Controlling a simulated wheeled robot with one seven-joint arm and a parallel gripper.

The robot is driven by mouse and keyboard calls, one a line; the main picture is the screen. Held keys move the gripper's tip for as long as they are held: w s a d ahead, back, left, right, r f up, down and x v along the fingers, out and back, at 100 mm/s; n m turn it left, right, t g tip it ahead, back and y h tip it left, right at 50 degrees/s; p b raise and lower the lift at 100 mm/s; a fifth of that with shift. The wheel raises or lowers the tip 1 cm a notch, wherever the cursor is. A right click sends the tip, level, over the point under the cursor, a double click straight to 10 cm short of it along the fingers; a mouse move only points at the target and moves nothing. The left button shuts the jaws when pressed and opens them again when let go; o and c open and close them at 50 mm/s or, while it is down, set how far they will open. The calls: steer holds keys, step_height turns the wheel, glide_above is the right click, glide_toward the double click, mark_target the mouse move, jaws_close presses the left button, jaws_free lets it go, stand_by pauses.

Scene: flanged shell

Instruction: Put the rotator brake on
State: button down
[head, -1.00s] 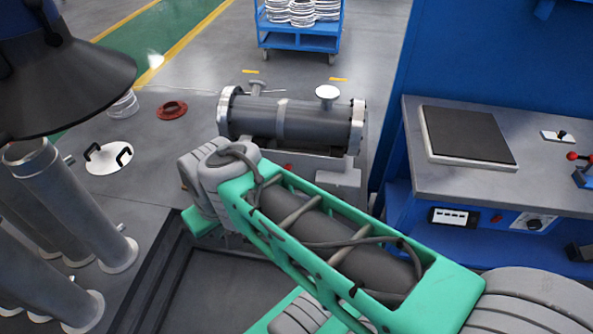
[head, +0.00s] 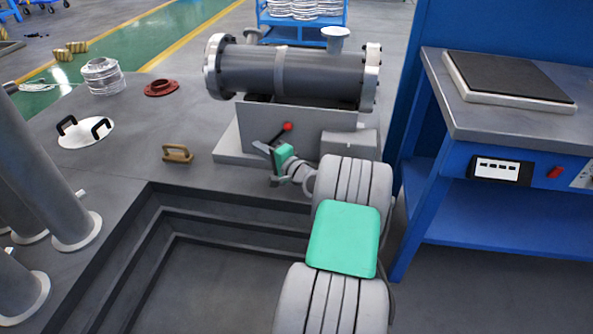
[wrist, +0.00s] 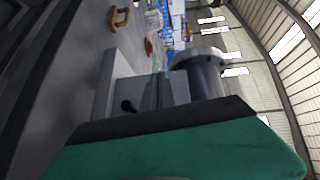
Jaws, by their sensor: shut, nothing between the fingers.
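The brake lever with a red knob (head: 287,127) sticks out from the front of the grey stand (head: 310,122) under the flanged shell (head: 300,72). The shell is a dark grey cylinder lying level with bolted silver flanges at both ends. My gripper (head: 265,150) is shut and empty, just below and left of the red knob. I cannot tell whether it touches the lever. In the wrist view the stand shows sideways, with a dark round spot (wrist: 127,105) on it that I cannot identify. A green and black part of my gripper fills the bottom there.
A blue workbench (head: 520,110) stands close on the right. A stepped pit (head: 220,235) lies in front. Grey pipes (head: 50,180) stand at left.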

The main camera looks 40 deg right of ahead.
mark_target(279, 135)
steer(key=s+d+f+m+t+h+b, duration=0.1)
steer(key=s+d+f+m+h+b, duration=0.1)
steer(key=s+d+f+m+h, duration=0.2)
steer(key=s+d+f+m+t+h+b, duration=0.1)
steer(key=s+d+f+m+h, duration=0.3)
steer(key=d, duration=0.5)
steer(key=s+m+b, duration=0.1)
steer(key=s+m, duration=0.1)
steer(key=s, duration=0.1)
steer(key=shift+s+d+f+h, duration=0.15)
steer(key=shift+f+h, duration=0.15)
steer(key=shift+r, duration=0.1)
steer(key=p+x, duration=0.1)
steer(key=x, duration=0.3)
steer(key=a+p+x, duration=0.1)
steer(key=x, duration=0.3)
steer(key=a+r+p+x, duration=0.1)
steer(key=x, duration=0.3)
steer(key=shift+w+a, duration=0.2)
steer(key=shift+w, duration=0.25)
steer(key=shift+w+r, duration=0.25)
steer(key=shift+w, duration=0.05)
